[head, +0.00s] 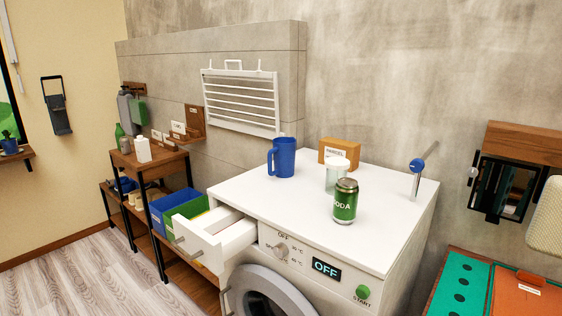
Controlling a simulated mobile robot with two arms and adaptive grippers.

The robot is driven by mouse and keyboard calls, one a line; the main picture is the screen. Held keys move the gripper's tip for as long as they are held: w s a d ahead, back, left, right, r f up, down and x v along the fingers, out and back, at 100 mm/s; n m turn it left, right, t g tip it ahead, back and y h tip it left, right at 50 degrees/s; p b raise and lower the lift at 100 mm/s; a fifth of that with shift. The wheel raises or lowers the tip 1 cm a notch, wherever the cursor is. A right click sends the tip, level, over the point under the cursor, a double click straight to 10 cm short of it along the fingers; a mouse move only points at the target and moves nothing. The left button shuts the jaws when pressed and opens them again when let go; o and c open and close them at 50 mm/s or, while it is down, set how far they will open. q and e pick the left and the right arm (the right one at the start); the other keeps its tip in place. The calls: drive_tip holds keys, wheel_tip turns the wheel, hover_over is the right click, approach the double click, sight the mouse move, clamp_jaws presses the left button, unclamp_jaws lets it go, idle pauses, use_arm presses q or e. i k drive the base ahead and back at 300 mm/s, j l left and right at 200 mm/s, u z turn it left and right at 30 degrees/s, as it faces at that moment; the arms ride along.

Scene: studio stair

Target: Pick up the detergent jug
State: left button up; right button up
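A blue jug (282,158) with a handle on its left side stands upright at the back of the white washing machine top (240,196). It looks like the detergent jug, but I see no label on it. Neither of my grippers is in view.
The machine's white drawer (215,238) is pulled open at the front left. A metal post with a blue knob (417,172) rises at the right. A shelf unit (150,170) with blue and green bins stands left. The machine top's front left is clear.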

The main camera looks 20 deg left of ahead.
sight(283, 150)
drive_tip(key=j+u, duration=0.25)
drive_tip(key=j, duration=1.2)
drive_tip(key=i+j+z, duration=0.3)
drive_tip(key=j+z, duration=0.3)
drive_tip(key=i+j+z, duration=0.15)
drive_tip(key=j+z, duration=0.15)
